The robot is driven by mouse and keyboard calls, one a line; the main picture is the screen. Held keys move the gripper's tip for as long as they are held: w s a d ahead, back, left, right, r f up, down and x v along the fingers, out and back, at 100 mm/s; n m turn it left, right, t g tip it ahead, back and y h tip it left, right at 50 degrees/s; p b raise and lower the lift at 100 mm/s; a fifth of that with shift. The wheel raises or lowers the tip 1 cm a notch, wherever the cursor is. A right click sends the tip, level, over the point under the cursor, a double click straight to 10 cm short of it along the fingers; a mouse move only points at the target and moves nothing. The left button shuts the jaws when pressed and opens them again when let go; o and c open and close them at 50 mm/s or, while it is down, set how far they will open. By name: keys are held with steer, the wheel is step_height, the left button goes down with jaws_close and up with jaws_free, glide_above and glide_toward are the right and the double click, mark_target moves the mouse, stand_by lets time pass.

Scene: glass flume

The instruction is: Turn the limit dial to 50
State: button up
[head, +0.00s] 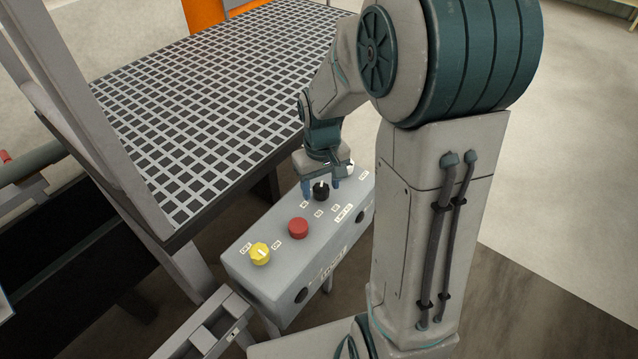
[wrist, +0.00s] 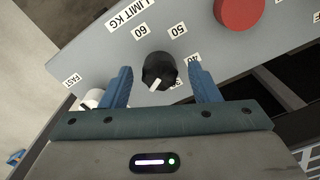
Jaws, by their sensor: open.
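The limit dial (head: 321,194) is a black round knob on the grey control box, and it also shows in the wrist view (wrist: 159,66). Printed labels 60, 50 and 40 stand around it, with "LIMIT KG" beyond; another label below 40 is partly hidden. A short white line on the knob slants toward the lower left in the wrist view; I cannot tell exactly which mark it reads. My gripper (wrist: 160,76) is open, with one blue finger on each side of the dial. Gaps show between the fingers and the knob.
The grey box (head: 262,280) also carries a red button (head: 298,228), a yellow knob (head: 260,253) and a white knob (wrist: 92,97) near "FAST", close to my left finger. A dark gridded surface (head: 215,100) lies behind the box.

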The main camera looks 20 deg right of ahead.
mark_target(321, 188)
steer(key=shift+r, duration=0.1)
step_height(321, 188, up, 14)
steer(key=shift+p, duration=0.35)
stand_by(0.4)
steer(key=s+f+m+t, duration=0.1)
steer(key=s+m+t, duration=0.1)
steer(key=s, duration=1.1)
steer(key=shift+s+a+f+t+p, duration=0.3)
steer(key=shift+f+t+p, duration=0.05)
steer(key=shift+t, duration=0.05)
steer(key=c, duration=0.4)
steer(key=shift+a, duration=0.1)
steer(key=shift+c, duration=0.2)
